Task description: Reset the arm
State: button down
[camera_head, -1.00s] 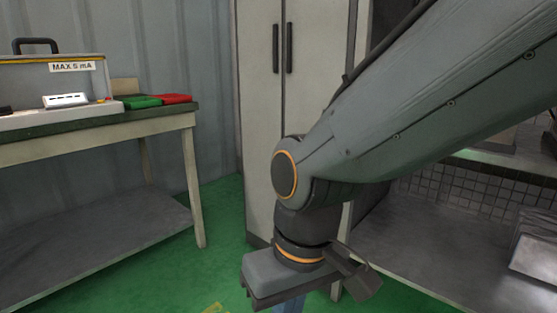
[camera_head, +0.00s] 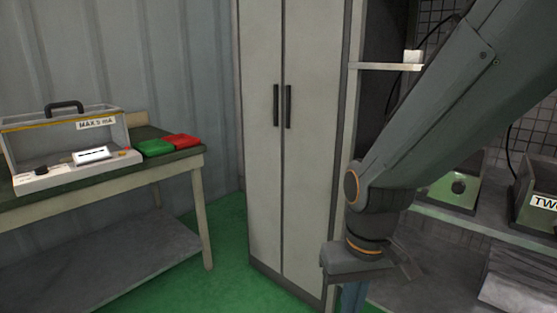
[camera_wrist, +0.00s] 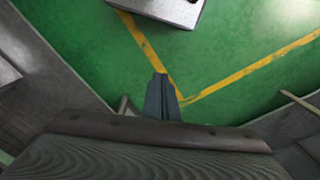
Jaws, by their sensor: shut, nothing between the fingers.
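My gripper (camera_wrist: 162,78) shows in the wrist view, pointing down over the green floor (camera_wrist: 235,40) with its fingers together and nothing between them. In the head view my arm comes in from the upper right and bends down at the wrist. The wrist hangs in front of the cabinet's right edge and the shelving. Only a small part of the gripper (camera_head: 353,298) shows there at the bottom edge, and its fingertips are out of frame.
A tall grey cabinet (camera_head: 262,180) with shut doors stands in the middle. At left, a table (camera_head: 190,160) bears a handled tester box (camera_head: 118,130) marked MAX 5 mA, a green item (camera_head: 155,148) and a red item (camera_head: 182,141). Shelving with a green-fronted device (camera_head: 455,192) is at right.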

jog(key=s+d+r+m+p, duration=0.1)
jog(key=s+d+r+p, duration=0.1)
jog(key=d+r+p, duration=0.4)
jog(key=r+p, duration=0.1)
jog(key=p, duration=0.2)
jog(key=shift+d+r+m, duration=0.2)
jog(key=shift+r+m, duration=0.1)
jog(key=shift+r, duration=0.05)
jog(key=shift+d, duration=0.1)
dwell(0.6)
